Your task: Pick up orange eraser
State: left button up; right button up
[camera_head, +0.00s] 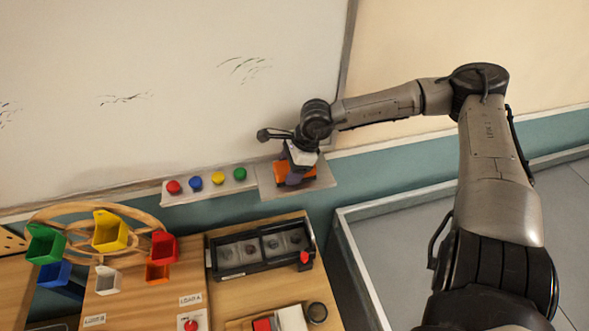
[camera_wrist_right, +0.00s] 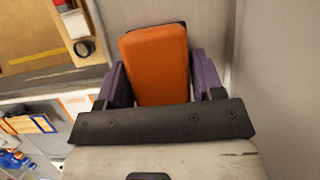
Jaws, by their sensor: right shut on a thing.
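The orange eraser (camera_head: 283,170) is at the grey ledge plate (camera_head: 325,176) below the whiteboard. My right gripper (camera_head: 294,175) comes down over it from above and partly hides it. In the right wrist view the eraser (camera_wrist_right: 155,62) is a rounded orange block with a dark edge at its far end. The purple fingers of my right gripper (camera_wrist_right: 162,82) are shut on it, one on each side. I cannot tell whether the eraser touches the plate. My left gripper is not in view.
The whiteboard (camera_head: 170,90) rises behind. A wooden table (camera_head: 150,290) in front holds coloured bins (camera_head: 110,232) and a black tray (camera_head: 262,248). A grey-edged floor area (camera_head: 400,220) lies right.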

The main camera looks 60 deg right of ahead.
aim_at(285, 166)
jog(key=shift+c, duration=0.9)
jog(key=shift+r+p, duration=0.3)
jog(key=shift+p, duration=0.1)
notch_tip(285, 166, up, 4)
jog(key=p, duration=0.2)
jog(key=shift+f+p, duration=0.25)
jog(key=shift+p, duration=0.15)
notch_tip(285, 166, up, 4)
jog(key=shift+w+f+p, duration=0.1)
jog(key=shift+p, duration=0.25)
jog(key=shift+r, duration=1.3)
